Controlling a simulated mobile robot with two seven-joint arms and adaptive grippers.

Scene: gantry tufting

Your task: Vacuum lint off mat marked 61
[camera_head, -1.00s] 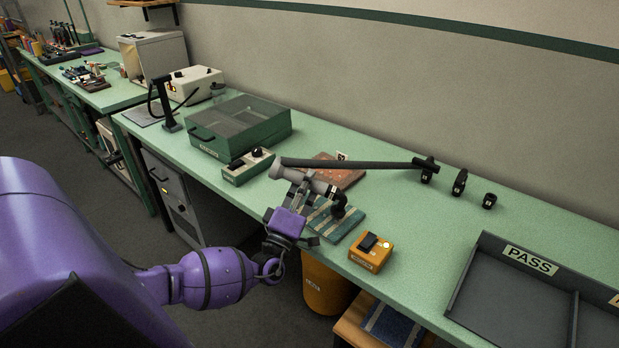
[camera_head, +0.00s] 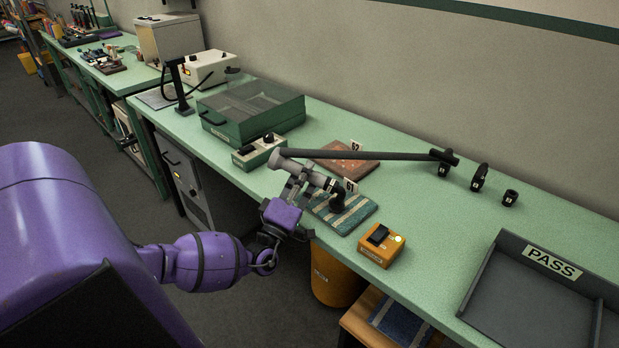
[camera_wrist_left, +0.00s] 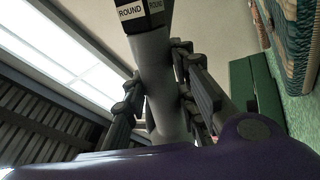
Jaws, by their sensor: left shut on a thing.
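A mat with blue-teal and pale stripes (camera_head: 362,214) lies on the green bench, with a small tag (camera_head: 350,184) at its far edge that seems to read 61. My left gripper (camera_head: 294,186) is shut on a grey vacuum wand (camera_head: 315,178). The wand's black nozzle (camera_head: 338,198) points down over the middle of the mat; I cannot tell whether it touches. In the left wrist view the grey tube (camera_wrist_left: 158,75) runs between the fingers to a black head marked ROUND (camera_wrist_left: 140,12). Lint is too small to make out. My right gripper is out of view.
A black hose (camera_head: 370,155) crosses above a reddish mat marked 62 (camera_head: 342,167). An orange box with a lit lamp (camera_head: 382,246) sits right of the striped mat. Several black nozzles (camera_head: 480,178), a PASS tray (camera_head: 490,290) and a green lidded box (camera_head: 250,108) share the bench.

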